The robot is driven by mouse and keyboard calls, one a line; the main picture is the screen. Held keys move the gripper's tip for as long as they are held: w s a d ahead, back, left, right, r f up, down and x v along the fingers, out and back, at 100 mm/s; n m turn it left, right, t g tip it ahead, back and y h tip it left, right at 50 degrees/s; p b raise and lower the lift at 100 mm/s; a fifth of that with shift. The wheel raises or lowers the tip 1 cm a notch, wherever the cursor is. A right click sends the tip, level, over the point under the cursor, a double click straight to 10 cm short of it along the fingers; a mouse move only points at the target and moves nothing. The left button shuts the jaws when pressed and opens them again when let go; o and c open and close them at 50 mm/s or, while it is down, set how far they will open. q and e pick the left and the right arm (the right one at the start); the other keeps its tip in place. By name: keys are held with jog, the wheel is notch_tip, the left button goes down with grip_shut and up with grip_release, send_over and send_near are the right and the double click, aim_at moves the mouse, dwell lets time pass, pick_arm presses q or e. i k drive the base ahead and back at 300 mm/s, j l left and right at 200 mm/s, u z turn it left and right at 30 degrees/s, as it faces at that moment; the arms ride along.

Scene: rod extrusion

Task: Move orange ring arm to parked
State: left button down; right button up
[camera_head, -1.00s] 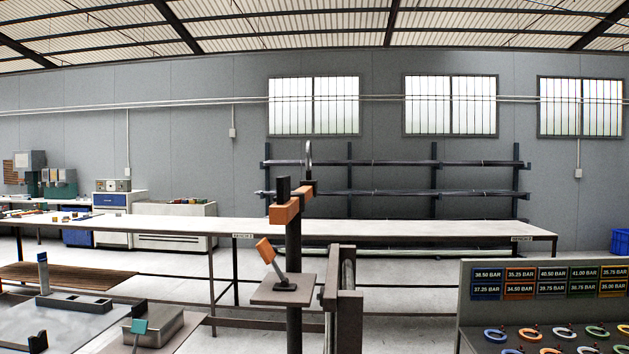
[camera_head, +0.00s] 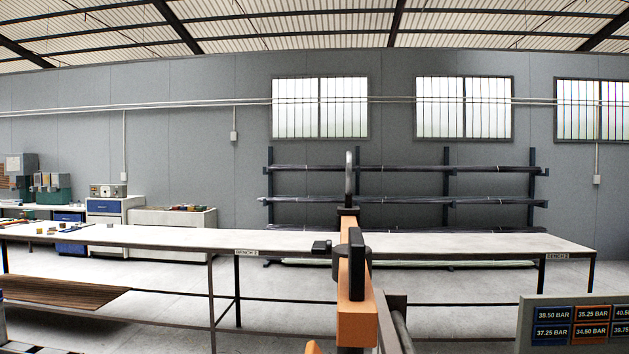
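The orange ring arm (camera_head: 357,311) stands close in front of me, a little right of the middle of the head view. Its orange beam runs away from me with a dark block on its near part. A grey ring (camera_head: 349,174) stands upright on a dark mount at the far end, seen nearly edge-on. The tip of an orange lever (camera_head: 313,347) shows at the bottom edge. The post under the arm is mostly hidden. Neither of my grippers is in view.
A long bench (camera_head: 150,236) crosses behind the arm. A rack with dark rods (camera_head: 405,200) stands at the back wall. A panel with pressure labels (camera_head: 575,322) is at the lower right. A grey frame (camera_head: 393,325) stands just right of the arm. Open floor shows between.

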aim_at(356, 312)
jog(key=i+l+z, duration=0.1)
jog(key=l, duration=0.25)
jog(key=l+z, duration=0.15)
jog(key=l, duration=0.2)
jog(key=i+l+z, duration=0.1)
jog(key=l, duration=0.25)
jog(key=i+l+z, duration=0.1)
jog(key=l, duration=0.25)
jog(key=k+l+z, duration=0.1)
jog(key=z, duration=0.25)
jog(key=i+j+u, duration=0.15)
jog(key=u, duration=0.2)
